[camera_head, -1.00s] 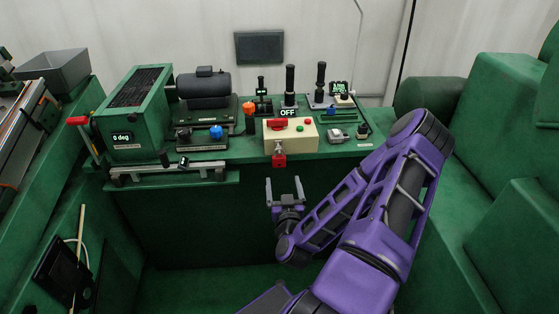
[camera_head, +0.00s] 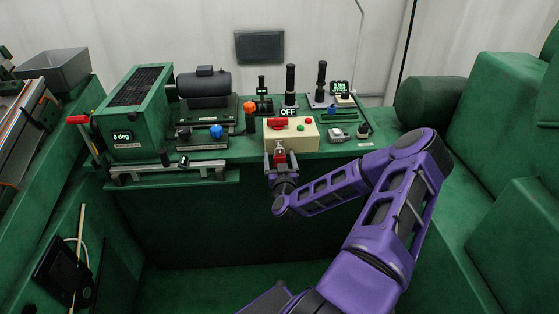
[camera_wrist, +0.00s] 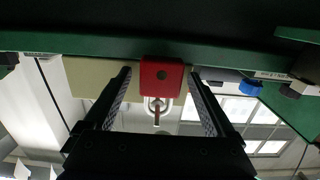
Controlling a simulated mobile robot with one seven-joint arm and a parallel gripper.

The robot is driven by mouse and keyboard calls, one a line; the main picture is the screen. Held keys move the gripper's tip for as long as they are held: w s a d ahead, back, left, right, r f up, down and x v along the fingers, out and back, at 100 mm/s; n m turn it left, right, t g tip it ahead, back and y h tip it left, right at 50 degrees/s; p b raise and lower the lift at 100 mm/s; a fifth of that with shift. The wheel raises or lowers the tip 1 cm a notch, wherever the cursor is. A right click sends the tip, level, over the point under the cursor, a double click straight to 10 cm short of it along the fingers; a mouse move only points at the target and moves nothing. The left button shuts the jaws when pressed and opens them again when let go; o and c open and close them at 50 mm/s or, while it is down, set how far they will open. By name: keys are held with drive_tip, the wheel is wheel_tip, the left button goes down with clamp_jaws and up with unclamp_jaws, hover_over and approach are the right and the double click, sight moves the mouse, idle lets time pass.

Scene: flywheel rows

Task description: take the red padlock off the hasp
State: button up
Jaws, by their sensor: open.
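The red padlock (camera_head: 281,159) hangs on the hasp (camera_head: 279,145) at the front of the cream switch box (camera_head: 305,138). The box has a red handle (camera_head: 279,124) and an "OFF" display above it. My gripper (camera_head: 281,160) is at the padlock, with one finger on each side of it. In the wrist view the padlock's red body (camera_wrist: 161,77) shows between the two open fingers, a little beyond their tips, with its shackle (camera_wrist: 157,105) visible. A gap shows on each side of the padlock, and the fingers do not appear to grip it.
A green bench (camera_head: 240,150) carries the box. An orange-topped knob (camera_head: 250,117) stands left of it, and a small grey device (camera_head: 339,135) right. Black-handled levers (camera_head: 290,84) rise behind. A rail (camera_head: 168,170) runs along the bench's left front.

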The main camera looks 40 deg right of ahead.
drive_tip(key=shift+c, duration=0.2)
clamp_jaws()
drive_tip(key=shift+r, duration=0.15)
drive_tip(key=shift+r, duration=0.2)
drive_tip(key=f+v, duration=0.1)
drive_tip(key=v, duration=1.7)
drive_tip(key=shift+r, duration=0.3)
